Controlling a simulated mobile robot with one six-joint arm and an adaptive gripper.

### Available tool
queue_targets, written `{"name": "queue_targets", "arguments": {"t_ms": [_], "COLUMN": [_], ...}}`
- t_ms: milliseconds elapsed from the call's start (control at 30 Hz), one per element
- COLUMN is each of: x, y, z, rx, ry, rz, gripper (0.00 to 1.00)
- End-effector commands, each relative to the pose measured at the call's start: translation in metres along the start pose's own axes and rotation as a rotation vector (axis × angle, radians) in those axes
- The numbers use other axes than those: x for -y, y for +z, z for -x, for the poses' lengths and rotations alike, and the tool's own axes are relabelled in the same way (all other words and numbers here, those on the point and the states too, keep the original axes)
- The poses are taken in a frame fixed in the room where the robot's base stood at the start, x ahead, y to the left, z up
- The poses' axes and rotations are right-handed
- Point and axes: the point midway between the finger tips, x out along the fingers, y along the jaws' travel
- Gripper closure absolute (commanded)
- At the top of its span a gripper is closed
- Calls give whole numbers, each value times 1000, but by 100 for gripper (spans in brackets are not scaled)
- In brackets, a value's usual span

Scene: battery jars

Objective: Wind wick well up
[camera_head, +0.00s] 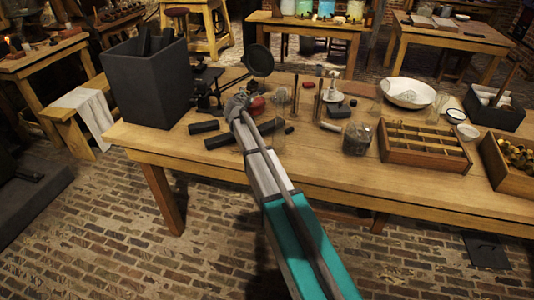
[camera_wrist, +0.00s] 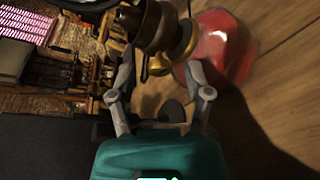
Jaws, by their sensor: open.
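A lamp with a glossy red body (camera_wrist: 222,45) and a brass burner (camera_wrist: 172,38) fills the top of the wrist view. In the head view its red body (camera_head: 257,105) shows on the bench, partly hidden behind my gripper (camera_head: 240,104). In the wrist view my gripper (camera_wrist: 160,64) is open, its fingers apart on either side of a small brass part (camera_wrist: 158,65) at the burner's side, which looks like the wick knob. I cannot tell whether a finger touches it. The wick itself is not visible.
On the bench (camera_head: 330,165), a tall dark box (camera_head: 148,85) stands left. Black rods (camera_head: 230,138) lie before the lamp, and a round black disc (camera_head: 260,60) rises behind it. A glass jar (camera_head: 357,138) and a divided wooden tray (camera_head: 424,147) stand right.

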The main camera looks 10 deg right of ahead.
Motion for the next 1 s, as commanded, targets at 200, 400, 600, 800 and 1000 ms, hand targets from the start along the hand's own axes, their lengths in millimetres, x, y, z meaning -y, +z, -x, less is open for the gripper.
{"name": "queue_targets", "arguments": {"t_ms": [200, 400, 600, 800, 1000], "x": [-3, -4, -5, -6, -9], "y": [0, 0, -1, -1, 0], "z": [0, 0, 0, -1, 14], "rx": [-1, 0, -1, -1, -2], "ry": [-45, -90, -139, -192, -226], "rz": [107, 217, 335, 462, 546], "gripper": [35, 35, 35, 35, 35]}}
